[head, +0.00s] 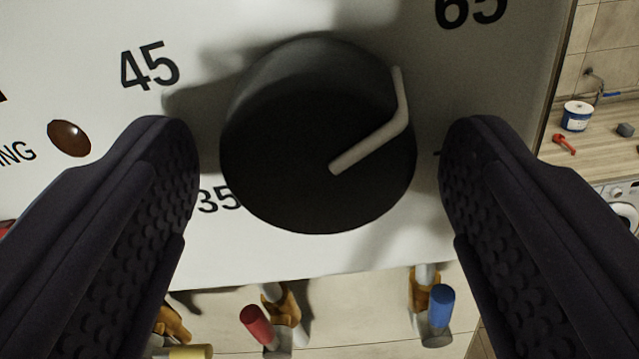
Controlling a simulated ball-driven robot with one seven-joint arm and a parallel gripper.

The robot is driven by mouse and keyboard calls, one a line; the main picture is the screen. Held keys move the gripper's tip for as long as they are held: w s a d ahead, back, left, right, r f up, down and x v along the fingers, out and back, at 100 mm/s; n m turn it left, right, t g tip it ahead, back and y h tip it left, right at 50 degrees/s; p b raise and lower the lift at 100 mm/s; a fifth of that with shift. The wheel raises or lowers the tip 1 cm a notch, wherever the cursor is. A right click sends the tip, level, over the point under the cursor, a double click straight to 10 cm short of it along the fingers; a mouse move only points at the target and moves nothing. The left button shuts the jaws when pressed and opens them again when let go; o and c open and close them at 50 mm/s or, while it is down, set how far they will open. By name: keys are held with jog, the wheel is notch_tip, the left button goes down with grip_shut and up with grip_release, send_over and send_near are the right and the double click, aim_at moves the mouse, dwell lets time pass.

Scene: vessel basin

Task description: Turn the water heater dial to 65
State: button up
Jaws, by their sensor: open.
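The water heater dial (300,110) is a large black round knob on the heater's white front panel (360,255). A light grey pointer line on it runs from its middle toward the upper right, bending up along its side, roughly toward the printed 65 (470,10). The printed 45 (150,65) is at upper left and 35 (219,199) at lower left, partly covered by the dial. My gripper (318,150) is open, with one dark ribbed finger on each side of the dial. A gap shows between each finger and the dial.
Below the panel are pipes with a red-handled valve (258,325), a blue-handled valve (440,305) and a yellow handle (190,352). A brown indicator light (69,138) is at left. At right, a wooden counter (620,155) carries a blue-and-white tin (576,116) and a red object (564,143).

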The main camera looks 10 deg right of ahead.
jog(key=b+v, duration=0.2)
jog(key=v, duration=0.6)
jog(key=shift+w+f, duration=0.1)
jog(key=s+a+f+n+g+y+b, duration=0.1)
jog(key=a+f+n+y+b, duration=0.15)
jog(key=f+b, duration=0.95)
jog(key=s+a+f+n+g+y+b, duration=0.1)
jog(key=s+f+n+y+b, duration=0.3)
jog(key=f, duration=1.5)
notch_tip(320, 180, up, 23)
jog(key=w+m+h+p, duration=0.1)
jog(key=w+h+p, duration=0.1)
jog(key=p, duration=2)
jog(key=shift+w+r, duration=0.15)
jog(key=shift+r, duration=0.05)
jog(key=shift+a, duration=0.15)
